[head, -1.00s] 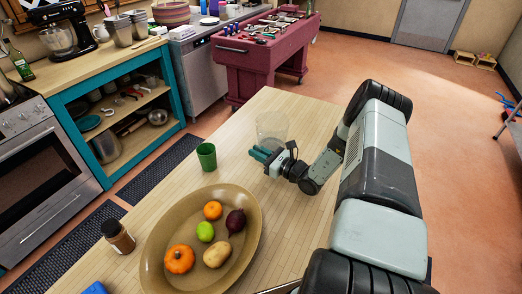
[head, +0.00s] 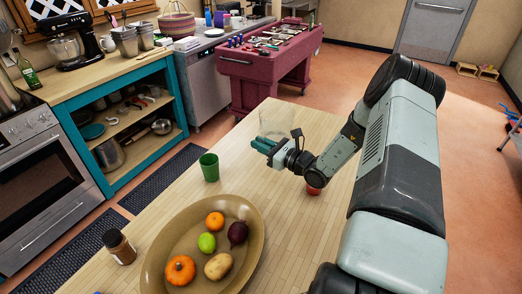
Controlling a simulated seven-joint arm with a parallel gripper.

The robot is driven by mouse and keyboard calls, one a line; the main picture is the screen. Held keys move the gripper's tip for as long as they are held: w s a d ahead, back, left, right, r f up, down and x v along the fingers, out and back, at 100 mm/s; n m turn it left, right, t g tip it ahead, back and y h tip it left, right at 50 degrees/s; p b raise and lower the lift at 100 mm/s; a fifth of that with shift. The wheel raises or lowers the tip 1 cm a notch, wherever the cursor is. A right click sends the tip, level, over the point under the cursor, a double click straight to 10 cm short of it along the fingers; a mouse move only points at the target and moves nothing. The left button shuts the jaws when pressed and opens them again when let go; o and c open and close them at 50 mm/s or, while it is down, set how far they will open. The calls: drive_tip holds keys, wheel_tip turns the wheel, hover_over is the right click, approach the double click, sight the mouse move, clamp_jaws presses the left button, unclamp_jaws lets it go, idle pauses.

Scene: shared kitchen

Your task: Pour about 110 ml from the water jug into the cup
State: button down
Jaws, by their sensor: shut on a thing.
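The water jug (head: 278,123) is a clear, see-through vessel near the far end of the wooden table. My gripper (head: 262,146) has teal fingers and is shut on the jug from the near side. The jug looks close to upright and seems raised a little above the table. Its water level is too faint to tell. The green cup (head: 209,167) stands upright on the table, left of my gripper and nearer, apart from the jug. Its inside cannot be made out.
A large tan platter (head: 160,232) with fruit and vegetables lies in front of the cup. A brown jar (head: 119,247) stands at the table's left edge. A small red object (head: 313,190) sits under my arm. The wood between cup and jug is clear.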

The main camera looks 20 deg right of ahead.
wheel_tip(320, 180, up, 6)
drive_tip(key=s+a+n+g+y, duration=0.1)
drive_tip(key=s+a, duration=0.2)
drive_tip(key=a, duration=0.6)
drive_tip(key=s+a+n+g+y, duration=0.1)
drive_tip(key=s+a, duration=0.1)
drive_tip(key=a, duration=0.8)
drive_tip(key=s+a+n+g+y, duration=0.1)
drive_tip(key=s+a, duration=1)
drive_tip(key=a, duration=0.1)
wheel_tip(320, 180, down, 7)
drive_tip(key=shift+s, duration=0.15)
drive_tip(key=shift+g+y, duration=0.3)
